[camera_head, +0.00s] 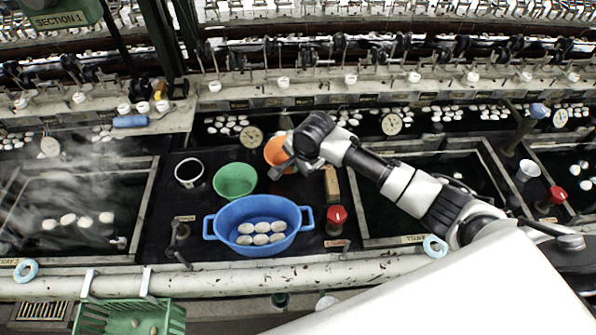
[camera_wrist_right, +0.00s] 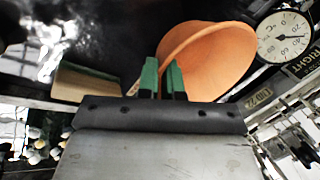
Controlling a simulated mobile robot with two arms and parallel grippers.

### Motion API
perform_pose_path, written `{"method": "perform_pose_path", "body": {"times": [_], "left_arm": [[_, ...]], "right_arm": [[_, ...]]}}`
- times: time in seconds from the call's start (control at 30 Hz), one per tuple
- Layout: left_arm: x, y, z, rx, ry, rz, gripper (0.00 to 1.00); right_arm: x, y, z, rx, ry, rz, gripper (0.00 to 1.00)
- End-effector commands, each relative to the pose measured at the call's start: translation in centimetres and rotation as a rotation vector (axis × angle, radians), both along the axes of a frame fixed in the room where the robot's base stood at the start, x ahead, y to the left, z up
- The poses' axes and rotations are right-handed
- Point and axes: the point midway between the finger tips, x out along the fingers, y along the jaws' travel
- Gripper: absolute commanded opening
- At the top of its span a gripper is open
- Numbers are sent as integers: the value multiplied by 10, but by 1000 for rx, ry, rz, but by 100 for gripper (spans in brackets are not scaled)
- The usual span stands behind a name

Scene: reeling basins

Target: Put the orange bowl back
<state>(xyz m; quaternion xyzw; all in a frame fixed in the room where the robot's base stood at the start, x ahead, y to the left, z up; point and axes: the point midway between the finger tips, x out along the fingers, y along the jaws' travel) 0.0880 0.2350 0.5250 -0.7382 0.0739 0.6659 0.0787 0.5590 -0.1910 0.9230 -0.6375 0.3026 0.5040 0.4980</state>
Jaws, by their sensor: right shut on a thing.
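The orange bowl (camera_head: 273,150) is behind and to the right of the green bowl in the head view, partly hidden by my right gripper (camera_head: 287,164). In the right wrist view the orange bowl (camera_wrist_right: 213,58) shows large, with its rim at the green-padded fingertips of my right gripper (camera_wrist_right: 162,80). The gripper is shut on the bowl's rim. I cannot tell whether the bowl touches the dark surface under it. My left gripper is not in view.
A red-topped object (camera_head: 336,216) and a wooden block (camera_head: 332,184) are to the right. Water basins lie on both sides.

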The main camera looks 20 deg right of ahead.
Motion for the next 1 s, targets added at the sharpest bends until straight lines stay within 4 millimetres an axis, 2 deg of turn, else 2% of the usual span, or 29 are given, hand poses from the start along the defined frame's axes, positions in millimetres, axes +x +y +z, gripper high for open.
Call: {"method": "perform_pose_path", "body": {"times": [0.23, 0.63, 0.67, 0.8, 1.0], "left_arm": [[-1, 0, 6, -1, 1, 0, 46], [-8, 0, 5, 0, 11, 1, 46], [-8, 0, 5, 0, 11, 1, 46], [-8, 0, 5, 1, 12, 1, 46], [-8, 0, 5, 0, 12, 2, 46]], "right_arm": [[-1, 0, -33, -2, 2, 0, 0], [-1, 0, -40, 0, 2, -1, 0], [-1, 0, -39, -2, 2, 0, 10], [-1, 0, -39, -2, 2, 0, 31], [-1, 0, -39, -2, 2, 0, 31]]}}
